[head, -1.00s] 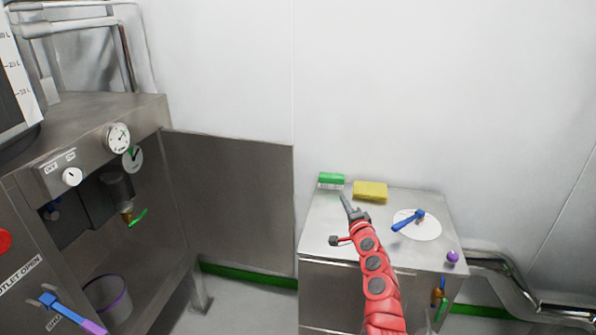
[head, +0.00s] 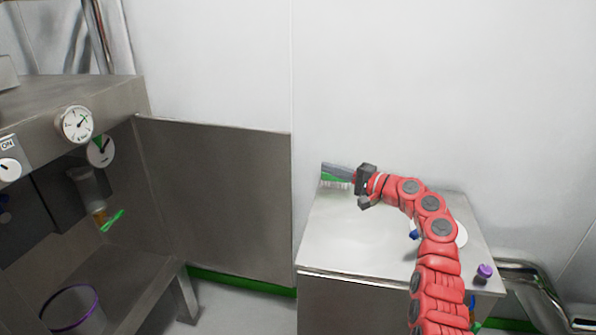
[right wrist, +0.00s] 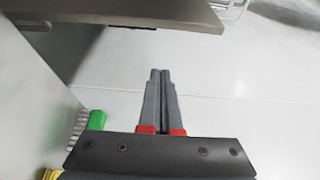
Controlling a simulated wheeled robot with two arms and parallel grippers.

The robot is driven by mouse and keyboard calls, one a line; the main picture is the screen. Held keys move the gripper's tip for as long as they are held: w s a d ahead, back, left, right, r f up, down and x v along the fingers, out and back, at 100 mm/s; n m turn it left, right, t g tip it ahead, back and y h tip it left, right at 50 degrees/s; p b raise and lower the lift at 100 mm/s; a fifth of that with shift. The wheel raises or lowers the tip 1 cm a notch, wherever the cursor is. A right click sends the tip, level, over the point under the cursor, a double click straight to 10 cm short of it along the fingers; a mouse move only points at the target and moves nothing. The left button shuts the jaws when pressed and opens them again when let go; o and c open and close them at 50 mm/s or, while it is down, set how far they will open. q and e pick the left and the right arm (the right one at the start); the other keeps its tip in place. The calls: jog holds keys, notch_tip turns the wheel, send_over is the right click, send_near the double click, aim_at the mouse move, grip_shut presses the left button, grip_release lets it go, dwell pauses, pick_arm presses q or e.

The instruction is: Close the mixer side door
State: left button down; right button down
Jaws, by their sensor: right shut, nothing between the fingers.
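The mixer side door (head: 215,195) is a flat grey metal panel in the head view. It stands swung open, joined at its left edge to the mixer (head: 75,100), whose inside shows. My right gripper (head: 327,168) is to the right of the door's free edge, above the back left of a metal cabinet, its fingers pointing left. In the right wrist view its grey fingers (right wrist: 160,75) are together with nothing between them. My left gripper is not in view.
The metal cabinet top (head: 345,235) stands right of the door. A green brush (head: 333,181) lies partly behind my gripper; a purple knob-like item (head: 484,271) is at the right. A purple-rimmed bucket (head: 75,310) stands at lower left. Pipes (head: 535,285) run at the right.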

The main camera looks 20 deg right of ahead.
jog(key=w+a+p, duration=0.1)
jog(key=w+a, duration=0.4)
jog(key=a, duration=0.2)
jog(key=shift+w+a+f, duration=0.2)
jog(key=shift+w+a, duration=0.1)
jog(key=shift+a, duration=0.1)
dwell(0.6)
dwell(0.3)
